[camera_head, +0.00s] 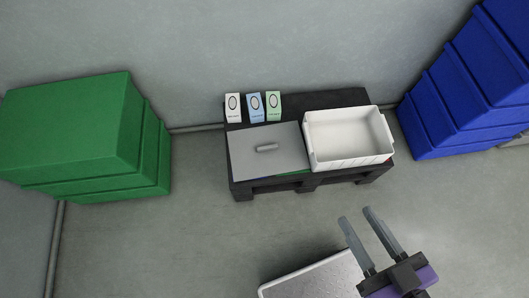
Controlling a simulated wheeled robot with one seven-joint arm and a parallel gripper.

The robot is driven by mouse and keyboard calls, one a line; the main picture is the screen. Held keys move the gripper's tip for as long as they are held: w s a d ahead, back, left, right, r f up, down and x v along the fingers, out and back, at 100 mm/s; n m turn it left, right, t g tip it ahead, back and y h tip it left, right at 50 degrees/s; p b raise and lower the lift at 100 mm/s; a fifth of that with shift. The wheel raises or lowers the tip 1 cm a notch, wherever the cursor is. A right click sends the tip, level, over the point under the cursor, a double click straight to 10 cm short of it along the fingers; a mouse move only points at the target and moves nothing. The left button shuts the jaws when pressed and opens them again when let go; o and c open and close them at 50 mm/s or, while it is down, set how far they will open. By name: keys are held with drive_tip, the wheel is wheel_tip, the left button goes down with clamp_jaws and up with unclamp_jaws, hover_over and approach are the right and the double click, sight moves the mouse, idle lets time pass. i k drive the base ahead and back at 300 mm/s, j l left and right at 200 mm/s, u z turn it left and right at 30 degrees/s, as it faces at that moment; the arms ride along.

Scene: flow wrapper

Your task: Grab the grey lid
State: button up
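The grey lid (244,161) is a flat square plate with a small raised cylindrical handle (267,147) at its middle. It lies on the left part of a low black pallet-like stand (303,184). My gripper (358,214) is at the lower right of the head view, in front of the stand and apart from the lid. Its two long grey fingers are spread, with nothing between them. What lies beneath the lid is mostly hidden, with thin blue and green edges showing at its front.
A white open bin (348,158) stands right beside the lid. Green boxes (78,128) are stacked at left, blue boxes (460,92) at right.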

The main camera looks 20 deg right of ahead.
sight(269, 150)
drive_tip(key=i+j, duration=0.45)
drive_tip(key=j, duration=0.2)
drive_tip(key=i+j+u, duration=0.1)
drive_tip(key=i+j, duration=0.3)
drive_tip(key=j, duration=0.25)
drive_tip(key=i+j, duration=0.5)
drive_tip(key=k+j+u, duration=0.05)
drive_tip(key=j, duration=0.05)
